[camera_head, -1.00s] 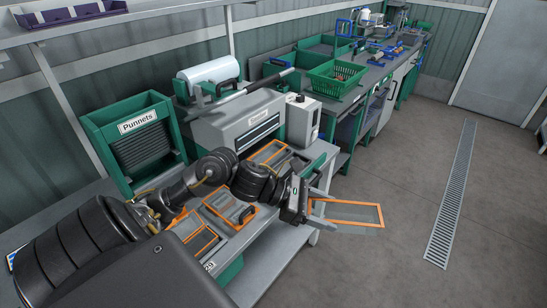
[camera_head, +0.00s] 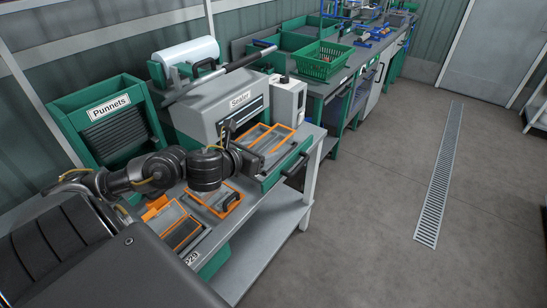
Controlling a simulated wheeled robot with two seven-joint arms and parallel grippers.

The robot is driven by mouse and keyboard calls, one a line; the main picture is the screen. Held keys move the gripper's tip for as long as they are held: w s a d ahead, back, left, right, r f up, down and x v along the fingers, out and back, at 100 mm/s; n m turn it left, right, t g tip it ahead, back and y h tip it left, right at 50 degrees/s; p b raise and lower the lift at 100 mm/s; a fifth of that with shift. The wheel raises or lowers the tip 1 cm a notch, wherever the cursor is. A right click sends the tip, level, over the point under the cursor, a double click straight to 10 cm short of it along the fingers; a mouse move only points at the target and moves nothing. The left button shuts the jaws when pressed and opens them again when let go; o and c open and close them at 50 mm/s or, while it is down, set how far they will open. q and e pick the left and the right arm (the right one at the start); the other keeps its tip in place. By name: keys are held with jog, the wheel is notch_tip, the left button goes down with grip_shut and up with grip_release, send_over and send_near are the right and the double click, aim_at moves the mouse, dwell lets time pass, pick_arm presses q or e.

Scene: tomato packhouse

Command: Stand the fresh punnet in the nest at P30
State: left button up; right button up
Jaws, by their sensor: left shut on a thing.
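My left gripper (camera_head: 242,147) is above the back right of the bench, in front of the sealer (camera_head: 238,110). It is shut on a thin piece that I take to be the fresh punnet. Its outline is hard to separate from the orange-edged frames (camera_head: 284,138) behind and beside it, and I cannot tell whether it touches them. A place label (camera_head: 192,257) at the front edge is only partly readable. I cannot make out a P30 label. My right gripper is not in view.
A green dispenser marked Punnets (camera_head: 108,115) stands at the back left. A green basket (camera_head: 322,61) stands on the far bench. The floor (camera_head: 350,200) to the right is clear.

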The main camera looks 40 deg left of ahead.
aim_at(263, 141)
pick_arm(q)
jog(key=w+a+f, duration=0.1)
jog(key=w, duration=0.1)
jog(key=w+a+f+p, duration=0.1)
jog(key=w+a, duration=0.1)
jog(key=w, duration=0.1)
jog(key=w+a+f, duration=0.2)
jog(key=w, duration=0.1)
jog(key=shift+a+p, duration=0.1)
jog(key=shift+p, duration=0.25)
jog(key=w+f, duration=0.1)
jog(key=w+a+f, duration=0.1)
jog(key=f, duration=0.2)
jog(key=shift+w+a+f, duration=0.25)
jog(key=shift+w+a, duration=0.1)
jog(key=shift+w, duration=0.05)
jog(key=shift+w+a+f, duration=0.25)
jog(key=shift+w+f, duration=0.2)
jog(key=shift+f, duration=0.2)
notch_tip(263, 141, down, 3)
jog(key=shift+w+r+p, duration=0.1)
jog(key=shift+p, duration=0.9)
jog(key=shift+f, duration=0.2)
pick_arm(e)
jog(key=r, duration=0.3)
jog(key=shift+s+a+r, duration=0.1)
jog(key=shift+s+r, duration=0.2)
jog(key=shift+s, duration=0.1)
